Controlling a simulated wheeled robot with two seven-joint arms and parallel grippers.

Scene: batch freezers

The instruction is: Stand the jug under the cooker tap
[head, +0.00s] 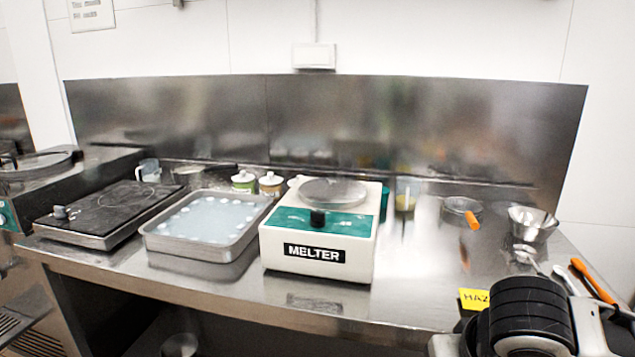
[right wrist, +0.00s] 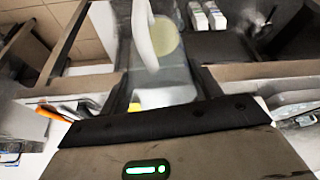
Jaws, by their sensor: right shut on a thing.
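In the right wrist view my right gripper (right wrist: 158,72) is shut on a clear, greyish vessel (right wrist: 163,88) that looks like the jug, with a pale curved handle (right wrist: 143,35) and a round yellowish patch inside. In the head view only my dark right arm shows at the lower right; its fingertips and the held jug are out of sight there. What may be the cooker (head: 35,165), a steel unit with a teal dial, stands at the far left, partly cut off. I cannot make out its tap. My left gripper is not in view.
The steel counter holds a black hot plate (head: 108,205), a tray of pale liquid (head: 150,242), a white melter (head: 270,245), small tubs (head: 244,181) and a steel bowl (head: 532,225). Another small clear jug (head: 148,170) stands at the back left. Orange-handled tools (head: 592,280) lie at the right.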

